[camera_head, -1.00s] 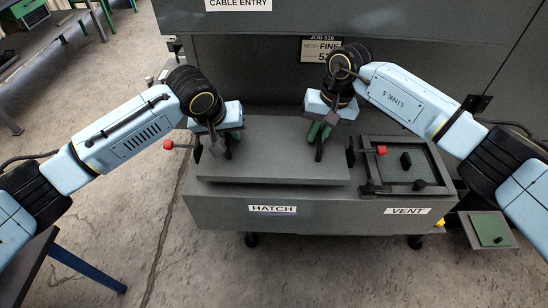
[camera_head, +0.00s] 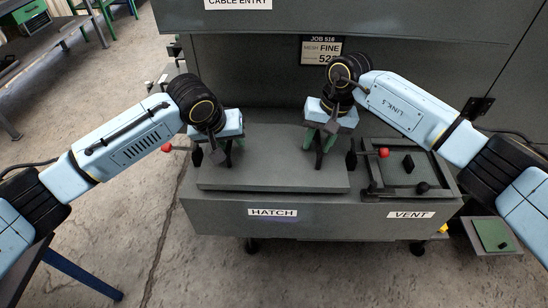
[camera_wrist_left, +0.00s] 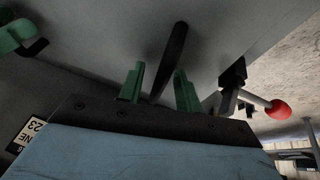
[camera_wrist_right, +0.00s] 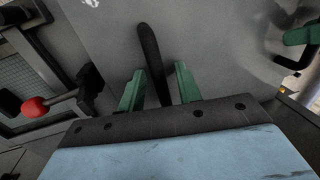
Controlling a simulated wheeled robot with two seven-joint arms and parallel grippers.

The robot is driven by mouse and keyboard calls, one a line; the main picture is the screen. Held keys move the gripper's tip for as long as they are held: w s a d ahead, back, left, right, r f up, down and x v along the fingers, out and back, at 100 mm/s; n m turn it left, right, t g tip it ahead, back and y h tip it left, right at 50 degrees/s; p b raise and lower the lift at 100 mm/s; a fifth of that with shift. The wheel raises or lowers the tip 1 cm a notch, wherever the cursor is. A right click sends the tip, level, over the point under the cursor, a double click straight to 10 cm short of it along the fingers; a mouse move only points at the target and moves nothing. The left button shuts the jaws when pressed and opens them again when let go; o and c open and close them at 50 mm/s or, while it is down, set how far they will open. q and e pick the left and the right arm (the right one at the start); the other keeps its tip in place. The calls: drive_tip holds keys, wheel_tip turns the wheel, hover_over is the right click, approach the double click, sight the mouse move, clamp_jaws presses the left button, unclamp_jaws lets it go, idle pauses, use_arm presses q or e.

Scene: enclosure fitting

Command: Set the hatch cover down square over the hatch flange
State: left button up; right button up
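The hatch cover (camera_head: 273,172) is a flat grey plate lying on the bench top behind the HATCH label. Its front edge looks parallel to the bench front. The hatch flange is hidden, so I cannot tell how exactly the cover sits on it. My left gripper (camera_head: 222,155) is open at the cover's left handle; in the left wrist view the black handle (camera_wrist_left: 172,58) stands between its parted green fingers. My right gripper (camera_head: 319,147) is open at the right handle; in the right wrist view that handle (camera_wrist_right: 152,62) is between the spread fingers, with gaps visible.
Red-knobbed clamps stand at the cover's left (camera_head: 167,147) and right (camera_head: 383,153), knobs pointing outward. The framed vent opening (camera_head: 405,168) is to the right. A small green-topped plate (camera_head: 493,235) lies lower right. A grey cabinet wall (camera_head: 260,70) rises behind.

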drive_tip(key=shift+r, duration=0.1)
use_arm(q)
drive_tip(key=v, duration=1.1)
drive_tip(key=shift+s+r, duration=0.15)
drive_tip(key=shift+r, duration=0.15)
use_arm(e)
wheel_tip(320, 180, up, 12)
drive_tip(key=d, duration=0.2)
drive_tip(key=shift+d, duration=0.2)
use_arm(q)
drive_tip(key=shift+a, duration=0.15)
use_arm(e)
drive_tip(key=shift+f, duration=0.2)
